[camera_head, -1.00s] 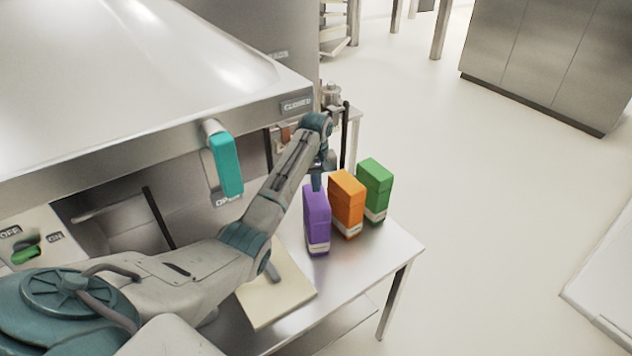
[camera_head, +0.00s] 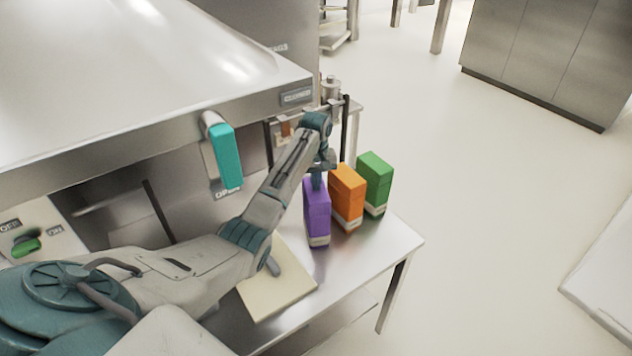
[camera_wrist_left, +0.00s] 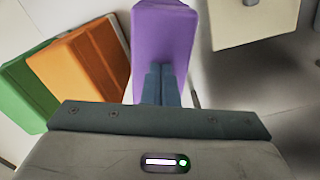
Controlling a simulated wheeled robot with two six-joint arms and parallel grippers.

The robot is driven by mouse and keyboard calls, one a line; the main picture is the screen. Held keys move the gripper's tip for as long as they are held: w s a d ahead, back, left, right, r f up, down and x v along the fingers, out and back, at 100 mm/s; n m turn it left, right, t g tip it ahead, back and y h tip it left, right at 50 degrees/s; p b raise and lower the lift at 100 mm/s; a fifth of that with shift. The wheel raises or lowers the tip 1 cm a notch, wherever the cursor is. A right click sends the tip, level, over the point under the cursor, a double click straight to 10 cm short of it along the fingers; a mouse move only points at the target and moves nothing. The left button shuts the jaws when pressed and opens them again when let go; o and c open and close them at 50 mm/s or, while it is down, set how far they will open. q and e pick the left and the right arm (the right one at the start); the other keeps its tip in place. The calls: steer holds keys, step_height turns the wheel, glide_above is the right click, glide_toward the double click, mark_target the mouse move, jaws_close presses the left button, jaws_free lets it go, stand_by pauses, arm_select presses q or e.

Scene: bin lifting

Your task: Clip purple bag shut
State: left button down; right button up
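The purple bag (camera_head: 317,212) stands upright on the steel table, leftmost of three box-like bags. It also shows in the left wrist view (camera_wrist_left: 163,38), directly beyond the fingertips. My left gripper (camera_head: 317,181) is at the top of the purple bag, pointing down. In the left wrist view its two fingers (camera_wrist_left: 161,70) lie side by side with no clear gap, overlapping the bag's face. I cannot tell whether they touch the bag. No clip can be made out. My right gripper is out of view.
An orange bag (camera_head: 346,195) and a green bag (camera_head: 376,182) stand close to the right of the purple one. A pale board (camera_head: 280,290) lies in front on the table (camera_head: 385,248). A large steel machine with a teal handle (camera_head: 227,157) stands at left.

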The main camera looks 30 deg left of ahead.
arm_select(q)
steer(key=shift+r+p, duration=0.35)
steer(key=shift+r, duration=3.1)
